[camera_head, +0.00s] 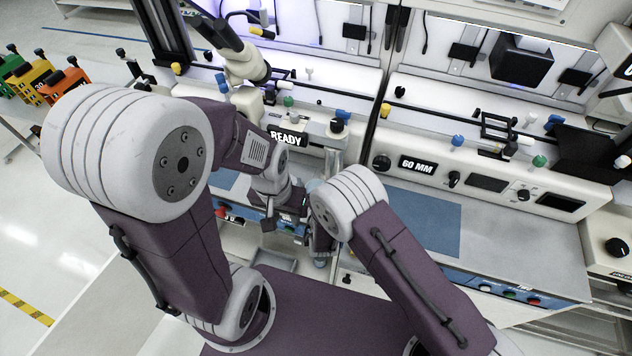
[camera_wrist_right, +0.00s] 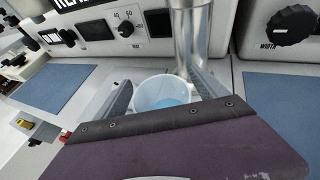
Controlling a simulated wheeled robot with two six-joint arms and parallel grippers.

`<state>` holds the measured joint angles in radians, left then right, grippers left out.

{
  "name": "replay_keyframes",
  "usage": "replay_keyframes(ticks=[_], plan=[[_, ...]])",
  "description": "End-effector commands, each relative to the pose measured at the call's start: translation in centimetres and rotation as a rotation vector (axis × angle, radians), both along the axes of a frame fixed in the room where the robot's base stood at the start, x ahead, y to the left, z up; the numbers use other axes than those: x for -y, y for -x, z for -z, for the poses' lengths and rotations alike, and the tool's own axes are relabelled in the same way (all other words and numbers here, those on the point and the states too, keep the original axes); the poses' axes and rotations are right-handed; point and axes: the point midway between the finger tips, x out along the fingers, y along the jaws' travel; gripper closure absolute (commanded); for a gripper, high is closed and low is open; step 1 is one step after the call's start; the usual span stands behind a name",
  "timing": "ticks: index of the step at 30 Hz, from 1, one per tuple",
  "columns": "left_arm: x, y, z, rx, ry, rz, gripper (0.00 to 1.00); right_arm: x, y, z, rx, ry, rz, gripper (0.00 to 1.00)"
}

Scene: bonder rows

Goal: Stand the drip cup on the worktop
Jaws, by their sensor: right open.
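The drip cup (camera_wrist_right: 143,97), white-rimmed with pale blue inside, is seen from above in the right wrist view, just in front of a shiny metal pipe (camera_wrist_right: 190,40). My right gripper (camera_wrist_right: 161,82) is open, one finger on each side of the cup; whether they touch it is unclear. The cup's lower part and base are hidden by the gripper body. In the head view the right gripper is mostly behind my arm links. My left gripper (camera_head: 268,222) hangs near the front of the left bonder; its finger gap is unclear. The grey worktop (camera_head: 488,232) shows at the right.
Blue mats (camera_head: 415,218) lie on the worktops. The panel with the 60 MM label (camera_head: 417,166) and several knobs stands behind the right worktop. A row of buttons (camera_head: 510,291) runs along the front edge. The READY display (camera_head: 286,138) is close behind my left wrist.

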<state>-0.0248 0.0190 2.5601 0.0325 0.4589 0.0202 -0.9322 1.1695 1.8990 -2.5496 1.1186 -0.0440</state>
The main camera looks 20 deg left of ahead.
Motion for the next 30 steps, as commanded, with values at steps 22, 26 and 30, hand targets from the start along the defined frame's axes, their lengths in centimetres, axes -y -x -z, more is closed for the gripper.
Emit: replay_keyframes(ticks=[22,26,30], plan=[[0.0,0.0,-2.8,0.0,0.0,0.0,0.64,2.2,5.8,-2.6,-0.001,0.0,0.0,0.18],[0.0,0.0,-2.8,0.0,0.0,0.0,0.64,4.6,4.2,-3.6,-0.004,-0.005,0.104,0.18],[0.0,0.0,-2.8,0.0,0.0,0.0,0.64,17.0,0.5,-7.3,-0.047,-0.065,0.601,0.18]])
